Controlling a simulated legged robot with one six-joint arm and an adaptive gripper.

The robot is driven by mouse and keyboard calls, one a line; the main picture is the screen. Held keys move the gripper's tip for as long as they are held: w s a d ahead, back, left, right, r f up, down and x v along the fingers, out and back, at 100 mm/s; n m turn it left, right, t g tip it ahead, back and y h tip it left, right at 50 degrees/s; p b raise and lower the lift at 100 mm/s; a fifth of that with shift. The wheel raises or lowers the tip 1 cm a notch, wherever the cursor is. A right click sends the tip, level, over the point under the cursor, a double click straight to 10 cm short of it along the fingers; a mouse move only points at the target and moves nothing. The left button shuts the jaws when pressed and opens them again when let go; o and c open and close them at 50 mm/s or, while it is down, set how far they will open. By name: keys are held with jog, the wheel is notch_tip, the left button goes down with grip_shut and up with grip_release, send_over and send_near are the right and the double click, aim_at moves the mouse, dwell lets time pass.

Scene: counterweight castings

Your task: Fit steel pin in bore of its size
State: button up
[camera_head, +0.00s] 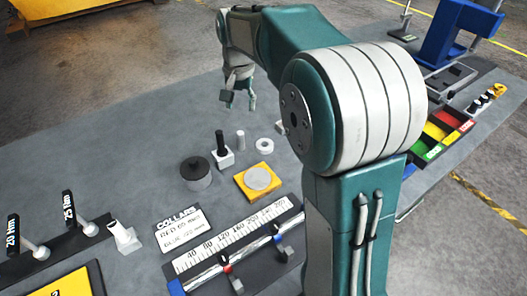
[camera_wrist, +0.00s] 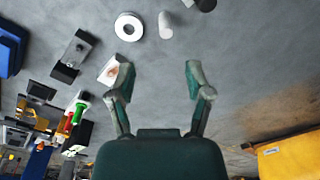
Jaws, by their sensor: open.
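My gripper (camera_head: 239,102) is open above the grey table, beyond the row of small parts; in the wrist view its two fingers (camera_wrist: 158,80) stand apart with nothing between them. A plain light-grey upright cylinder (camera_head: 240,140), seemingly the steel pin, stands on the table; it also shows in the wrist view (camera_wrist: 166,25), ahead of the fingers. Beside it is a pale ring (camera_head: 264,145) with a central hole, also in the wrist view (camera_wrist: 128,27). I cannot tell which bore matches the cylinder.
A dark round weight (camera_head: 197,181) and a yellow block (camera_head: 245,185) with a grey disc stand nearer. A pale block (camera_wrist: 108,72) lies near the left finger, with a dark block (camera_wrist: 66,72) beyond it. A scale board (camera_head: 205,258) lies in front. Table left of my gripper is clear.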

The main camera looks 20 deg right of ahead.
jog(key=s+a+r+n+t, duration=0.1)
jog(key=s+n+t, duration=0.4)
jog(key=s, duration=2)
jog(key=shift+s+a+r+n, duration=0.15)
jog(key=shift+s+a+n, duration=0.25)
jog(key=shift+n, duration=0.1)
jog(key=shift+o, duration=0.4)
jog(key=shift+s, duration=0.2)
jog(key=m+g+h, duration=0.1)
jog(key=m+g, duration=0.3)
jog(key=m, duration=0.3)
send_over(240, 133)
jog(key=s, duration=0.2)
notch_tip(240, 133, down, 6)
jog(key=f, duration=0.2)
jog(key=w+f, duration=0.1)
jog(key=f, duration=0.2)
jog(key=shift+a, duration=0.1)
jog(key=f, duration=0.2)
jog(key=w+f, duration=0.1)
jog(key=f, duration=0.2)
